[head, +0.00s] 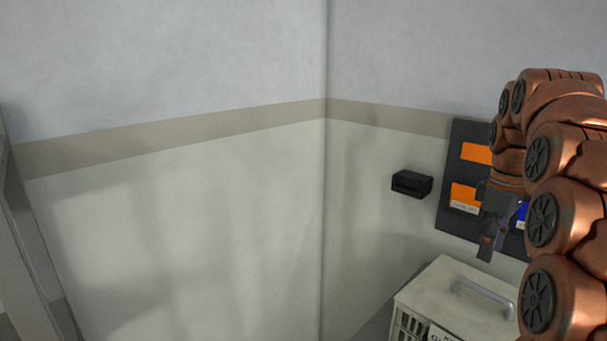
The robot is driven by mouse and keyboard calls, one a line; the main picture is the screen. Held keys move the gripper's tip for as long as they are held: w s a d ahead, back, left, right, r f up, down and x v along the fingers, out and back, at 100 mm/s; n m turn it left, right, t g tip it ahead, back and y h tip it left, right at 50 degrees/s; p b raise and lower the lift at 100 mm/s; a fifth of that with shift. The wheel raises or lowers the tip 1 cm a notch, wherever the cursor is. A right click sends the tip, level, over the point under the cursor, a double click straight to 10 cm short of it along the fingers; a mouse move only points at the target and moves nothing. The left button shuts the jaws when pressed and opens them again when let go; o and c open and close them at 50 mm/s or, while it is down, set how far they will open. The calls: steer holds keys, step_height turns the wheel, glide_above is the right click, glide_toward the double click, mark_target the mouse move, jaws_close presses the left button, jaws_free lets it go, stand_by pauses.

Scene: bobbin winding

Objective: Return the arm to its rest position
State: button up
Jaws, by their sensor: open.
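My arm, copper-brown with dark round joint caps, reaches in from the right edge of the head view and bends over at the top. My gripper (493,240) hangs from its end, pointing down. It is open, and I see nothing held in it. It is in front of a dark wall panel (459,137) and covers part of it. I cannot tell how far it is from the panel.
The panel carries orange patches (476,153) and a partly hidden blue one (522,211). A small black box (411,184) is on the wall to its left. A pale case (447,284) with a handle stands below my gripper. A grey upright (25,255) is at far left.

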steer(key=s+a+f+m, duration=0.2)
steer(key=s+a+f, duration=0.2)
steer(key=s+a, duration=0.45)
steer(key=s+a+f+m, duration=0.1)
steer(key=s+a+f, duration=0.3)
steer(key=s, duration=0.3)
steer(key=s+a+f+m+g, duration=0.1)
steer(key=s+a+f+m, duration=0.1)
steer(key=s+a+f, duration=0.2)
steer(key=s+a+f+m, duration=0.2)
steer(key=s+a+f, duration=0.2)
steer(key=s, duration=0.5)
steer(key=shift+s+a+f+g, duration=0.25)
steer(key=shift+s+f+g, duration=0.1)
steer(key=shift+f, duration=0.45)
